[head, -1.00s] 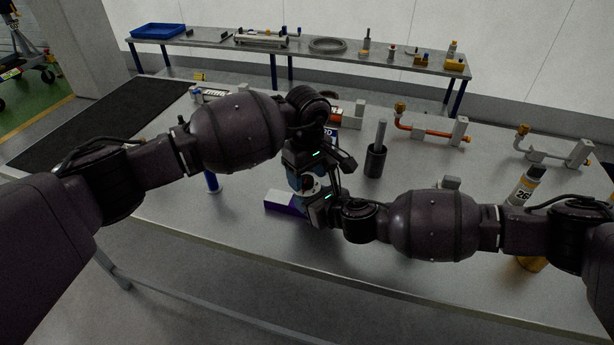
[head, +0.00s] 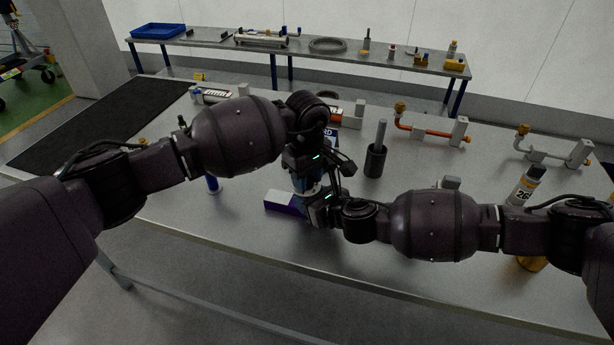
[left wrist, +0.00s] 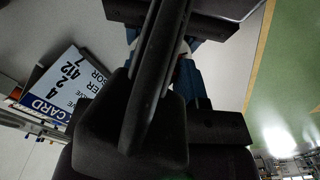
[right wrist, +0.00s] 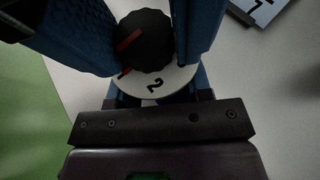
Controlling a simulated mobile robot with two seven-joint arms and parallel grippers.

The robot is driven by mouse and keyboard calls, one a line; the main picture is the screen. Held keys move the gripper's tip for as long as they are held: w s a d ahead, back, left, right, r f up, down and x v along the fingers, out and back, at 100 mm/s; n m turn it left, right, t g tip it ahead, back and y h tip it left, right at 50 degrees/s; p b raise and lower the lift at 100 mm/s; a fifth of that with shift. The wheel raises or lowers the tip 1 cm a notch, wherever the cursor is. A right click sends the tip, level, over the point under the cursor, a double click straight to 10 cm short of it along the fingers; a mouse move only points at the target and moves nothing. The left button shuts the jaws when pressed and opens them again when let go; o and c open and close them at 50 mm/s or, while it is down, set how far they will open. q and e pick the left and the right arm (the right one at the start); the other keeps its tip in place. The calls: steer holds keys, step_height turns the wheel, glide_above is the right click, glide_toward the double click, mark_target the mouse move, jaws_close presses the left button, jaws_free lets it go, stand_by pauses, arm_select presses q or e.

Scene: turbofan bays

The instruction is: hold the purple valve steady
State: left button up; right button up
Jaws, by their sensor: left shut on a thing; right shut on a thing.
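The purple valve (head: 283,207) sits near the front edge of the table, partly hidden by my grippers. A white, purple-sided block shows left of them. In the right wrist view its black knob (right wrist: 147,42) with a red mark stands over a white dial (right wrist: 158,84) marked 2. My left gripper (head: 305,183) reaches down from above, its blue fingers shut on the knob. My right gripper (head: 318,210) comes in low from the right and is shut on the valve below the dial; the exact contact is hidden.
A printed card (left wrist: 62,88) stands close behind the grippers. A dark cup with a grey rod (head: 376,158) is behind to the right, and a blue cylinder (head: 212,184) to the left. A bottle marked 26 (head: 524,190) stands at right. Pipe fixtures (head: 432,130) line the back.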

arm_select(q)
steer(key=n, duration=0.3)
steer(key=shift+n, duration=2.2)
steer(key=shift+d, duration=0.1)
steer(key=o, duration=0.9)
steer(key=shift+o, duration=0.2)
